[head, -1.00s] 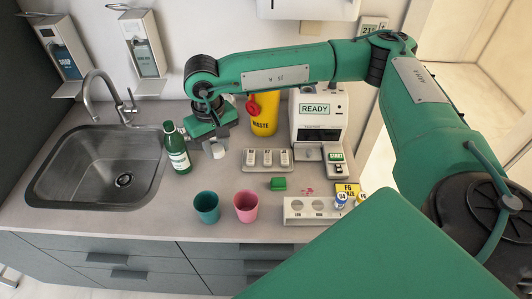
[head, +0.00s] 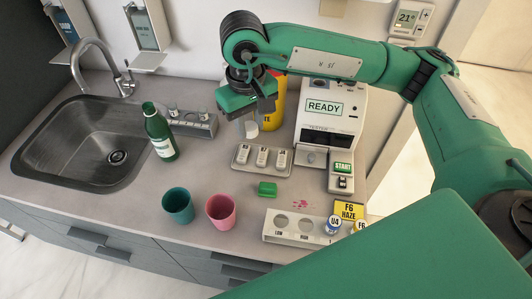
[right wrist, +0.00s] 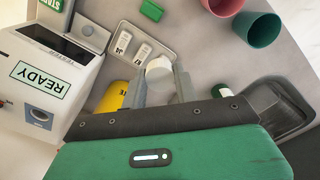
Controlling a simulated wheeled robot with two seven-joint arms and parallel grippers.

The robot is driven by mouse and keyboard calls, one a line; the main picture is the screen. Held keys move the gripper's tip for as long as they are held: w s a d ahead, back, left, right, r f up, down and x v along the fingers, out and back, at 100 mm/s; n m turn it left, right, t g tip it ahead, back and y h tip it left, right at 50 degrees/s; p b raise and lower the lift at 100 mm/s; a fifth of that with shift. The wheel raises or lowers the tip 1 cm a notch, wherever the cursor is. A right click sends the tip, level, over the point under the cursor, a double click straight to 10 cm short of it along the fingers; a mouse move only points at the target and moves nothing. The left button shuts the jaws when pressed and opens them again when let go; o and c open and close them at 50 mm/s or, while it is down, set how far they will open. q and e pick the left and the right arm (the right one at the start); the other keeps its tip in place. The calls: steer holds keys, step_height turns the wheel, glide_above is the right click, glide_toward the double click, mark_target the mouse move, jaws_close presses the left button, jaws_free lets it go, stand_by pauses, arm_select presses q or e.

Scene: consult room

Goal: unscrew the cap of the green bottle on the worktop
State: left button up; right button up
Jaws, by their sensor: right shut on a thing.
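The green bottle (head: 160,135) with a white label stands upright on the worktop (head: 225,165), right of the sink. Its top looks dark green; I cannot tell whether a cap is on it. My right gripper (head: 250,121) is well to the right of the bottle, above the worktop. It is shut on a small white round thing (head: 251,129), which also shows between the fingers in the right wrist view (right wrist: 158,68). I cannot tell whether this is a cap. A little of the bottle (right wrist: 221,90) shows beyond the gripper in that view. My left gripper is not in view.
The sink (head: 95,145) is at left. A rack (head: 190,120) stands behind the bottle. A tray (head: 240,168), green block (head: 267,189), teal cup (head: 178,205), pink cup (head: 221,210) and vial rack (head: 285,235) are in front. A tester (head: 330,120) and yellow waste bin (head: 278,105) stand behind.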

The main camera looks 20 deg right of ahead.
mark_target(251, 186)
steer(key=shift+s+a+n+b, duration=0.4)
steer(key=shift+s+a+b, duration=0.25)
steer(key=shift+b, duration=0.5)
step_height(251, 186, down, 19)
steer(key=p, duration=0.4)
steer(key=shift+f, duration=0.4)
steer(key=shift+f, duration=0.15)
steer(key=o, duration=1.1)
